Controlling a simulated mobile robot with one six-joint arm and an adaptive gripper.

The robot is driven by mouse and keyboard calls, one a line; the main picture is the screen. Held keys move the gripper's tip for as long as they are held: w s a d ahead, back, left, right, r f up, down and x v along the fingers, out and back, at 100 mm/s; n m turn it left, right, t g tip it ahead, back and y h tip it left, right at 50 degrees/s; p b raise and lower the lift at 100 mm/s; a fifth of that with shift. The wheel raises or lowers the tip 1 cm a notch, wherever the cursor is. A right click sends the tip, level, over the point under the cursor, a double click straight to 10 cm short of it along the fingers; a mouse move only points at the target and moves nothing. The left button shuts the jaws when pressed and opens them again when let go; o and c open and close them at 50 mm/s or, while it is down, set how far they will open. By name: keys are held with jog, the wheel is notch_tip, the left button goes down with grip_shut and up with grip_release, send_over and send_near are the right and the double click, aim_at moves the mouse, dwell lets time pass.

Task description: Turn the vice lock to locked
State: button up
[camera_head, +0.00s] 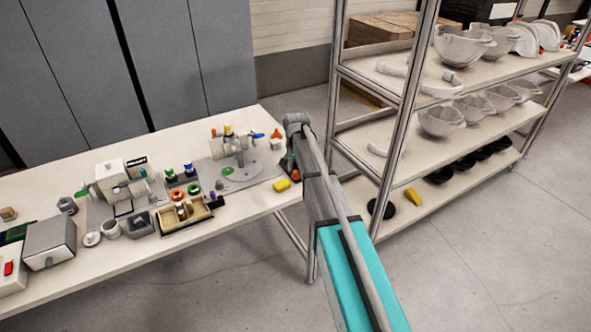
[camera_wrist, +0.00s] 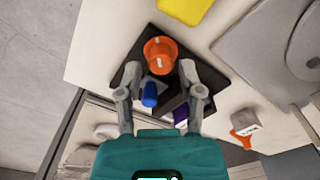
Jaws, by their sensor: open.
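An orange round knob (camera_wrist: 160,54) stands on a dark square base (camera_wrist: 131,75) in the wrist view, with a small blue peg or lever (camera_wrist: 149,95) beside it. This may be the vice lock, but I cannot tell for sure. My gripper (camera_wrist: 160,70) is open, with its two grey fingers on either side of the knob and blue piece. I cannot tell whether a finger touches them. A purple piece (camera_wrist: 181,115) shows partly beside the right finger. In the head view my arm hides most of this spot, at the table's right end.
A yellow block (camera_head: 281,185) lies beside the dark base on the white table (camera_head: 110,285). A fixture with a grey round plate (camera_head: 238,174) stands to the left. Bins and cups crowd the table further left. A shelf rack (camera_head: 405,110) with helmet shells stands right.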

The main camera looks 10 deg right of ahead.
aim_at(296, 172)
notch_tip(296, 172, up, 12)
jog(key=n+p, duration=1.1)
jog(key=shift+f, duration=0.25)
notch_tip(296, 172, down, 14)
jog(key=b, duration=1.4)
jog(key=shift+r, duration=0.25)
jog(key=shift+c, duration=0.2)
grip_shut()
